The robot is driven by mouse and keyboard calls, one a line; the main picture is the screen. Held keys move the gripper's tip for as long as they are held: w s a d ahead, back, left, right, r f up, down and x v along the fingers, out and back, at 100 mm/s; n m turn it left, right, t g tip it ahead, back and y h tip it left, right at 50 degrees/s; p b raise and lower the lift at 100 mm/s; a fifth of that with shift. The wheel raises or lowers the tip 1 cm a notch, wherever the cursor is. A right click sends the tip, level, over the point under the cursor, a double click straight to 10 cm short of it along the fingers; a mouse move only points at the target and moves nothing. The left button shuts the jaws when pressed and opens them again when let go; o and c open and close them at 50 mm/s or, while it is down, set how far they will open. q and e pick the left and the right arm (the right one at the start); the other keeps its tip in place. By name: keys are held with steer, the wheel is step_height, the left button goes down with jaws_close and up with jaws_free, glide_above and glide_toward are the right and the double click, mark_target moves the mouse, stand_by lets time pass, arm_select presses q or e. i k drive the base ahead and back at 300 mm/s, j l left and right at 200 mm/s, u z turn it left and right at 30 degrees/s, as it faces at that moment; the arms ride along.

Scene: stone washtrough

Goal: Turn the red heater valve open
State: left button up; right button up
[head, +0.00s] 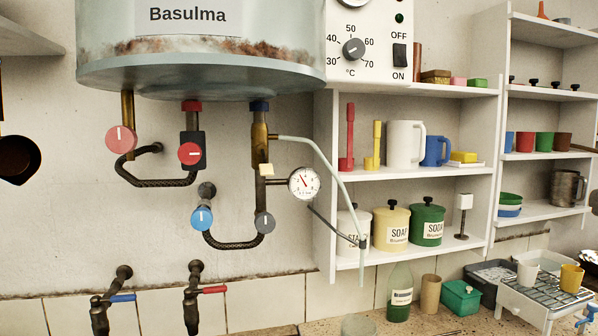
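The water heater tank (110,45), labelled Basulma, hangs at the upper left. Two round red valve knobs show below it. The left red knob (121,139) sits on a brass pipe, and its white mark stands upright. The other red knob (190,153) sits on a dark block under a red collar, and its white mark lies level. I cannot tell which one is the red heater valve. A blue knob (202,218) and a grey knob (265,222) sit lower. Neither gripper is in view.
A pressure gauge (304,184) and a thin pale tube (340,180) are right of the valves. Two wall taps, one with a blue lever (122,298) and one with a red lever (214,289), stand below. Shelves (420,172) with mugs and canisters fill the right.

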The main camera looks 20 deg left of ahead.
mark_target(189, 153)
steer(key=u, duration=1.4)
steer(key=z, duration=0.45)
steer(key=j, duration=0.1)
